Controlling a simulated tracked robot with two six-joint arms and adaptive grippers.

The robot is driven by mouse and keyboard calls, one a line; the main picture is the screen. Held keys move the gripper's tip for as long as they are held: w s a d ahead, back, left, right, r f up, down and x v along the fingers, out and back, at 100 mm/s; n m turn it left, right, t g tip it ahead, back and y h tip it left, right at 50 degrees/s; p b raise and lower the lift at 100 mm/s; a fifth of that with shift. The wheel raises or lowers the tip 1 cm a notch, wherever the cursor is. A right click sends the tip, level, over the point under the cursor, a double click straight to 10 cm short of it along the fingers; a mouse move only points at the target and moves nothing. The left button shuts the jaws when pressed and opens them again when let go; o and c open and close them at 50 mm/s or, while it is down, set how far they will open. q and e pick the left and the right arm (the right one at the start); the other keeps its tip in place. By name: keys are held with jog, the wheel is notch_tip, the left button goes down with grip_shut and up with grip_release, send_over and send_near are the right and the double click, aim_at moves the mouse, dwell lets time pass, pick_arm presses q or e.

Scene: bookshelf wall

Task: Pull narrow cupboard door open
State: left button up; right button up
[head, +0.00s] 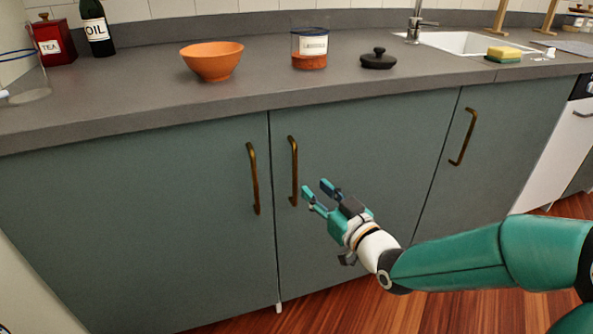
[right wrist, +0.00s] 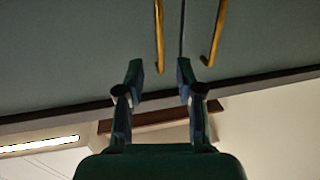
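Three grey-green cupboard doors show in the head view: a wide left door (head: 130,220), a middle door (head: 380,160) and a right door (head: 510,145) that looks narrower. All are shut. Brass bar handles stand on the left door (head: 253,178), the middle door (head: 293,170) and the right door (head: 463,137). My right gripper (head: 317,189) is open and empty, just right of the middle handle's lower end and apart from it. The right wrist view shows its spread fingers (right wrist: 158,78) with two handles beyond, one in line with the gap. My left gripper is out of view.
The grey worktop (head: 130,105) overhangs the doors. On it stand an orange bowl (head: 212,62), a glass jar (head: 310,48), a black lid (head: 378,59) and a dark oil bottle (head: 96,28). The wooden floor (head: 370,305) below is clear.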

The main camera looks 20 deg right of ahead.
aim_at(296, 170)
jog(key=x, duration=1)
jog(key=shift+b, duration=0.4)
grip_shut()
